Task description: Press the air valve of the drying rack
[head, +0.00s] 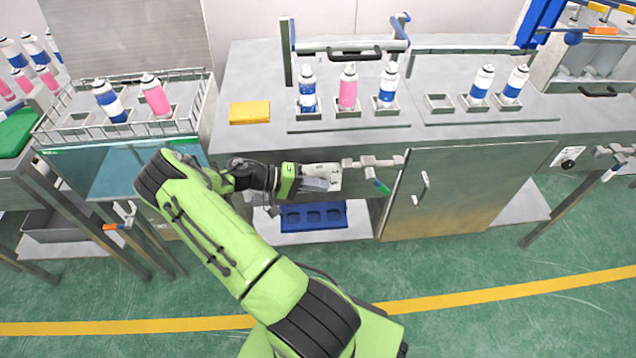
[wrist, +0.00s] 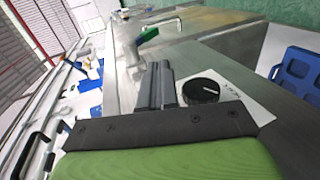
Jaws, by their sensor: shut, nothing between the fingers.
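An air valve with a green handle (head: 382,187) sticks out from the front of the middle bench. The green handle also shows in the wrist view (wrist: 148,35), beyond my fingertips. My gripper (head: 330,181) is shut and empty, to the left of this valve, with a gap between them. Its closed fingers (wrist: 161,82) point toward the valve's pipe. I cannot tell from labels which rack each valve serves.
A black dial (wrist: 201,90) on a white plate sits on the bench front close beside my fingers. Racks with spray cans (head: 347,88) and a yellow block (head: 249,112) stand on the bench top. A blue tray (head: 313,216) lies on the shelf below. The green floor in front is clear.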

